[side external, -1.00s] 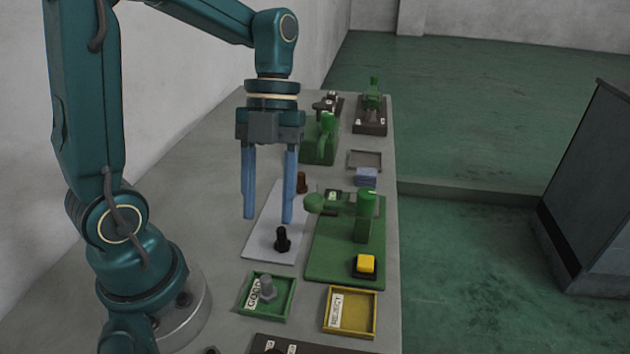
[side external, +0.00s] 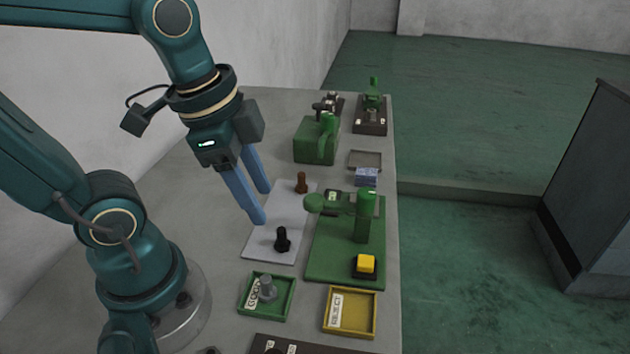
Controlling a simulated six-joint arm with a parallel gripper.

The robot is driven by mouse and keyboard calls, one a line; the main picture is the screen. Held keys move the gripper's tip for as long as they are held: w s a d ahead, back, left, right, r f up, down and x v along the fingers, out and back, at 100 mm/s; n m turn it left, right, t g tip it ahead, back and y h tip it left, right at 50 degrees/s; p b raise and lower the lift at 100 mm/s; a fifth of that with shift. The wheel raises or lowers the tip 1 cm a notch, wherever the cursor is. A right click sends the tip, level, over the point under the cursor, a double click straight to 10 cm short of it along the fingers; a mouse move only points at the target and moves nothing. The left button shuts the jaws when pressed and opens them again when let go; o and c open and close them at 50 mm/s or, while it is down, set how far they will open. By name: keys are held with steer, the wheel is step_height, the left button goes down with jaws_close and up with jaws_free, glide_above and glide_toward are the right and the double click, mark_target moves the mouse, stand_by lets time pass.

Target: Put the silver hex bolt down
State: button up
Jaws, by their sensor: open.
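The silver hex bolt (side external: 267,289) is in the green tray labelled GOOD (side external: 285,308), with its shank pointing up. My gripper (side external: 263,205) has two blue fingers set apart, with nothing between them. It hangs tilted above the left edge of the pale plate (side external: 262,247), behind the green tray and clear of the silver bolt. A black bolt (side external: 282,240) and a brown bolt (side external: 301,183) stand on the pale plate.
A yellow REJECT tray (side external: 351,313) is empty, right of the green tray. A green machine with a yellow button (side external: 365,264) stands right of the plate. Another green machine (side external: 316,145) is further back. The grey table (side external: 190,215) is bare on the left.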

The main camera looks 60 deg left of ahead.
steer(key=n+t, duration=0.1)
steer(key=n, duration=0.2)
steer(key=n+t, duration=0.1)
steer(key=n, duration=0.3)
steer(key=shift+s+d+r, duration=0.15)
steer(key=shift+s+r, duration=0.05)
stand_by(0.8)
